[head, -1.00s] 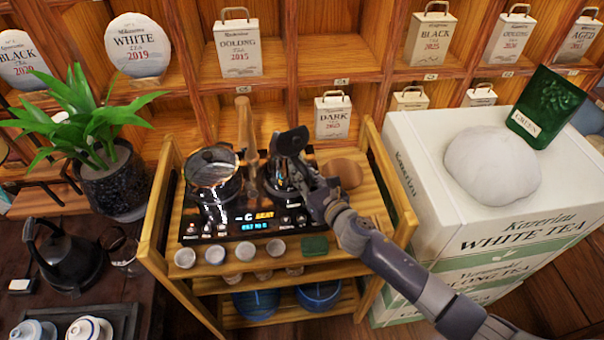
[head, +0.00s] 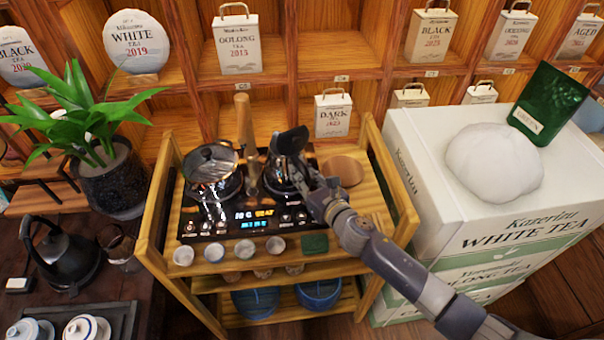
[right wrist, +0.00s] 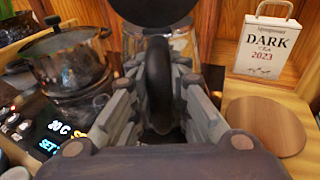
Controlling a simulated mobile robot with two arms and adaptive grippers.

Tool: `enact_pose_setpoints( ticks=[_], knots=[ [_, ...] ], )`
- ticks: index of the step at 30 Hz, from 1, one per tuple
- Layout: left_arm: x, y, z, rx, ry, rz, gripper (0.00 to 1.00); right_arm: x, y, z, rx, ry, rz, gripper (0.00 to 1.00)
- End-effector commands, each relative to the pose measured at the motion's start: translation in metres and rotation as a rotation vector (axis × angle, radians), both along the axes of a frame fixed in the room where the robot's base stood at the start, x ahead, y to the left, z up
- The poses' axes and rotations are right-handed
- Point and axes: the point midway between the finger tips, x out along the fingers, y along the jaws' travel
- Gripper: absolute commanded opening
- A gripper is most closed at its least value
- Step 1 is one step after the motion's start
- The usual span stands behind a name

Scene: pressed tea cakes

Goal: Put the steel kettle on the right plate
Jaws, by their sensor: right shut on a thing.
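The steel kettle (head: 279,177) is at the right plate of the black two-plate cooker (head: 216,225); its body covers most of that plate. I cannot tell whether its base touches the plate. My right gripper (head: 306,187) is shut on the kettle's black handle, coming in from the lower right. In the right wrist view the dark handle (right wrist: 159,82) stands between the two fingers (right wrist: 158,105), with a black round part above it and shiny steel behind. My left gripper is not in view.
A steel pot with a lid (head: 211,168) stands on the left plate, close to the kettle. A wooden handle or post (head: 244,125) rises behind. A round wooden board (head: 343,170) lies to the right. Several small cups (head: 216,253) line the front. Shelves with tea tins stand behind.

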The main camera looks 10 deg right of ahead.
Motion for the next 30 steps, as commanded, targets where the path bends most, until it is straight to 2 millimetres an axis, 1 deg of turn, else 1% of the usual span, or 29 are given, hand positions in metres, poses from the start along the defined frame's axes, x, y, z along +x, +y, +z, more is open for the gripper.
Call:
enact_pose_setpoints(
  ticks=[1, 4, 5, 6, 13, 14, 17, 30],
  knots=[
    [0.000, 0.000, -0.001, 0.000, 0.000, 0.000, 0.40, 0.001, 0.001, 0.003, 0.004, -0.007, 0.002, 0.00],
    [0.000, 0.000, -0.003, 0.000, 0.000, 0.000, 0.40, 0.001, 0.001, 0.001, 0.003, -0.006, 0.002, 0.00],
    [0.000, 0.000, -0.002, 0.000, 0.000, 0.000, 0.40, 0.001, 0.001, 0.001, 0.003, -0.006, 0.002, 0.20],
    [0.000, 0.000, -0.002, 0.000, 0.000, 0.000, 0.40, 0.001, 0.001, 0.001, 0.003, -0.006, 0.002, 0.24],
    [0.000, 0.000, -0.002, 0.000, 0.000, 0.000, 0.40, 0.000, 0.001, -0.001, 0.001, -0.002, 0.001, 0.24],
    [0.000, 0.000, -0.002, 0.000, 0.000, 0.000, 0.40, -0.001, -0.001, -0.006, -0.002, 0.007, -0.001, 0.24],
    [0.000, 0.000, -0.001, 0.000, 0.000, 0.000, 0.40, -0.003, -0.002, -0.005, -0.002, 0.007, -0.001, 0.24],
    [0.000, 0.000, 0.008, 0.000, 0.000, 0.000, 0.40, -0.034, -0.016, 0.002, -0.001, 0.003, -0.001, 0.24]
  ],
)
